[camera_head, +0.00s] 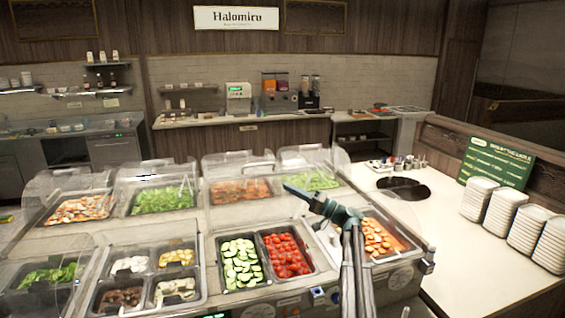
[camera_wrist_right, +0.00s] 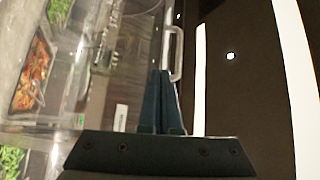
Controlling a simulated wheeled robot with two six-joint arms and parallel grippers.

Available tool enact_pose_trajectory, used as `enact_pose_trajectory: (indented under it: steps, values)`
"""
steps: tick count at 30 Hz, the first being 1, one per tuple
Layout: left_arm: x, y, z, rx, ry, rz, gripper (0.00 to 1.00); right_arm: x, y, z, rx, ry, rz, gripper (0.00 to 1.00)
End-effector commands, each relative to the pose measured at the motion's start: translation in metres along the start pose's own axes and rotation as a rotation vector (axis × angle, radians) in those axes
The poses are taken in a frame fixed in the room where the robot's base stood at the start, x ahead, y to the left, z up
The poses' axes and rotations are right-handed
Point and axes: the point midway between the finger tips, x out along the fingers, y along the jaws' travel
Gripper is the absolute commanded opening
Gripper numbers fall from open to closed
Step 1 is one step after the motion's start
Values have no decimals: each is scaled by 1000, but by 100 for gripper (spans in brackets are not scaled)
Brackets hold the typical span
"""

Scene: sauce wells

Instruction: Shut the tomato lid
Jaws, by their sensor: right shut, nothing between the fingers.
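The tomato pan (camera_head: 286,255) holds red cut tomatoes and sits in the front row beside the cucumber pan (camera_head: 240,262). Its contents show plainly. The clear lid is hard to make out in the head view, so I cannot tell its exact angle. My right gripper (camera_head: 287,188) is shut and empty, raised above and behind the tomato pan and pointing left. In the right wrist view, its shut fingers (camera_wrist_right: 162,74) are close to a silver bar handle (camera_wrist_right: 178,45) on a clear panel. I cannot tell whether they touch. My left gripper is out of view.
Clear lids (camera_head: 155,178) stand over the back row of pans. A pan of orange pieces (camera_head: 378,238) lies right of my right arm. Stacked white dishes (camera_head: 478,199) and a green sign (camera_head: 496,165) stand on the right counter, whose front part is clear.

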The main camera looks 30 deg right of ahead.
Motion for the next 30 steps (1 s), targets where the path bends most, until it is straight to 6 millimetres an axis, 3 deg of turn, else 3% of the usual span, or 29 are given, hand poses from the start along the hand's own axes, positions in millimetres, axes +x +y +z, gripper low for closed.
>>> enact_pose_trajectory:
  steps: [1,3,11,24,30]
  values:
    - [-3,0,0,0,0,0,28,-11,-7,-21,-7,38,-20,0]
    - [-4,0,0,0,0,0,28,-22,-14,-36,-14,74,-44,0]
    - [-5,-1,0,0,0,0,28,-28,-20,-47,-17,102,-63,0]
    - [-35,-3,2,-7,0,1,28,40,-25,-54,-16,98,-62,0]
    - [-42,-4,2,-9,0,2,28,62,-25,-56,-16,99,-61,0]
